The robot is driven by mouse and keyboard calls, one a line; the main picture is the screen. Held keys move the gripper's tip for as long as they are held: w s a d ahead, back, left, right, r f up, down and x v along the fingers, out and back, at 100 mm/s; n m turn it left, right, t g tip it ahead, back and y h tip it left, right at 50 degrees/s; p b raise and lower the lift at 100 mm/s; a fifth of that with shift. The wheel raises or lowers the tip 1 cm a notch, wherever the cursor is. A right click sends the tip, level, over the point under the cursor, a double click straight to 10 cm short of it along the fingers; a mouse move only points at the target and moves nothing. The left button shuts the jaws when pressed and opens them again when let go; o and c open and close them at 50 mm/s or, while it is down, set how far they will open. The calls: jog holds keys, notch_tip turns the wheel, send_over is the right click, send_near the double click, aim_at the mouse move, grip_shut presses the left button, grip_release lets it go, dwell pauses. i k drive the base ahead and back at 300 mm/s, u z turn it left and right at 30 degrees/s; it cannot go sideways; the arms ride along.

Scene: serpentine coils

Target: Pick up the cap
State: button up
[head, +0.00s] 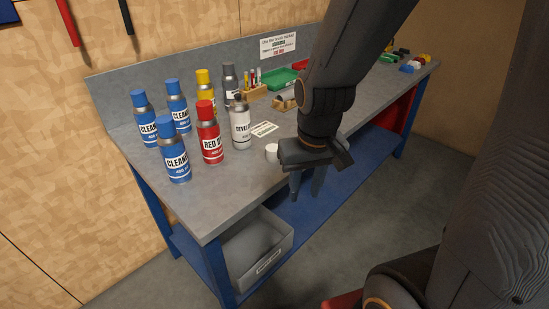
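A small whitish cap (271,152) sits on the grey bench top near its front edge. It is just left of my gripper (306,190), partly close behind the gripper's body in this view. My gripper points down at the front edge of the bench, with its two fingers apart and nothing seen between them. I cannot tell whether the gripper touches the cap. A white-labelled can (240,125) with a narrow grey top stands to the left of the cap.
A red can (210,140), several blue cans (174,160), a yellow can (205,88) and a dark grey can (229,82) stand on the left. A printed card (264,129) lies behind the cap. A green tray (281,79) is farther back. A grey bin (258,250) sits below.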

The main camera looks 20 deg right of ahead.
aim_at(272, 149)
jog(key=z, duration=1.65)
jog(key=i, duration=0.5)
jog(key=u, duration=2.6)
